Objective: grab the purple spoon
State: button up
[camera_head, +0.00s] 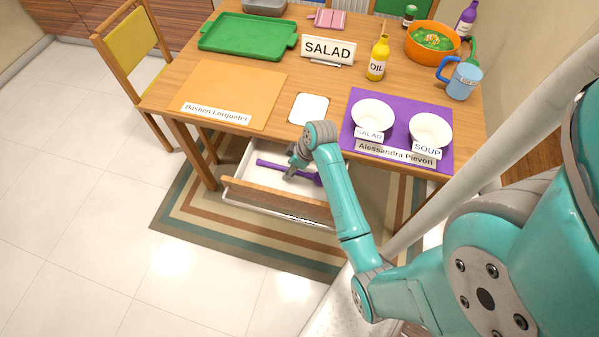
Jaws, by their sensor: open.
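The purple spoon (270,165) lies in the open drawer (236,190) under the table's front edge. Its handle points left and its purple end (315,178) shows on the right. My gripper (290,174) is open and reaches down into the drawer, at the middle of the spoon. It hides part of the spoon there. I cannot tell whether the fingers touch the spoon or stand around it.
The wooden table (270,56) is above and behind the drawer. A yellow chair (133,42) stands left.

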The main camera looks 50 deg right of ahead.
jog(key=shift+f, duration=0.15)
grip_shut()
